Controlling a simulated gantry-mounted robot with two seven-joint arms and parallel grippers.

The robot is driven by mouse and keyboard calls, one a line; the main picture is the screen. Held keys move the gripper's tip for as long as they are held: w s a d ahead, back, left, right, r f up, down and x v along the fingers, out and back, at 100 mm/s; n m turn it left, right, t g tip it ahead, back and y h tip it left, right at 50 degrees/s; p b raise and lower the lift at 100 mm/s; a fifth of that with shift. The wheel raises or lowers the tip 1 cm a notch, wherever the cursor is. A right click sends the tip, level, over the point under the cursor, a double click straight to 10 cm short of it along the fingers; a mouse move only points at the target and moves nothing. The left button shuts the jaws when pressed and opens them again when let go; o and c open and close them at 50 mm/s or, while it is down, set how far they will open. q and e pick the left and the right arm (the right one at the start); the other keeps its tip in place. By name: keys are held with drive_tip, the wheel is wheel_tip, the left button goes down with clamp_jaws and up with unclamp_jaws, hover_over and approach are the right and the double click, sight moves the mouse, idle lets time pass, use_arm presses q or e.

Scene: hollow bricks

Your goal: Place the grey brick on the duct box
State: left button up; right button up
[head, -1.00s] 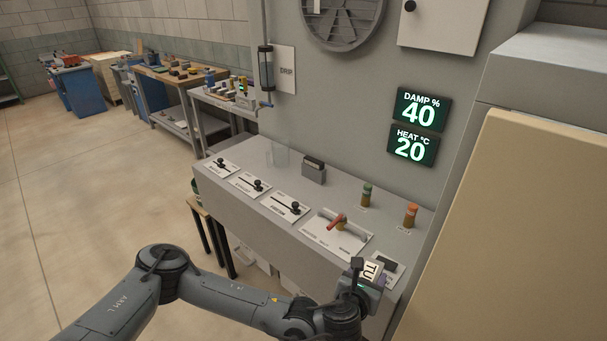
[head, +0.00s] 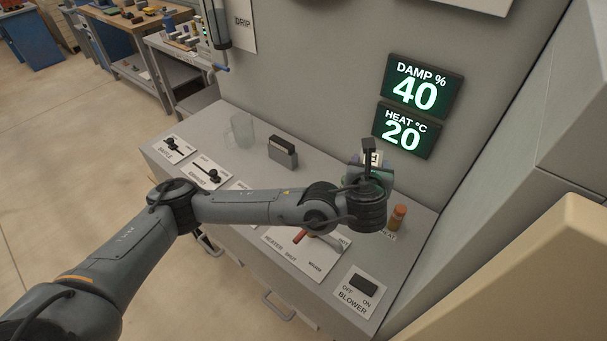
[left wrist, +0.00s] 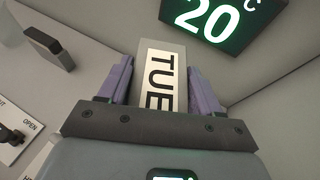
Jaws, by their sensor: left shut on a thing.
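My left gripper (head: 368,178) is above the back of a grey control console (head: 215,140), near the wall. In the left wrist view its two purple fingers (left wrist: 161,85) are shut on a flat grey piece with a white "TUE" label (left wrist: 158,70). The same piece shows small in the head view (head: 373,158). I cannot make out a brick in the gripper. A grey block with a dark top (head: 283,150) stands on the console, left of the gripper. I cannot identify the duct box. My right gripper is not in view.
A clear glass-like cup (head: 241,130) stands left of the dark-topped block. Console levers, an orange knob (head: 398,216) and a blower switch (head: 363,286) lie around and below my arm. The display panels (head: 420,88) are on the wall close behind. Benches stand at the far left.

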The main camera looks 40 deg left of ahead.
use_arm(q)
drive_tip(key=shift+w+f, duration=0.1)
drive_tip(key=shift+f, duration=0.05)
wheel_tip(320, 180, down, 13)
drive_tip(key=b, duration=0.3)
drive_tip(key=shift+r, duration=0.2)
drive_tip(key=shift+f+b, duration=0.75)
drive_tip(key=shift+f, duration=1.8)
drive_tip(key=o, duration=1.5)
drive_tip(key=shift+f, duration=0.15)
drive_tip(key=shift+c, duration=0.2)
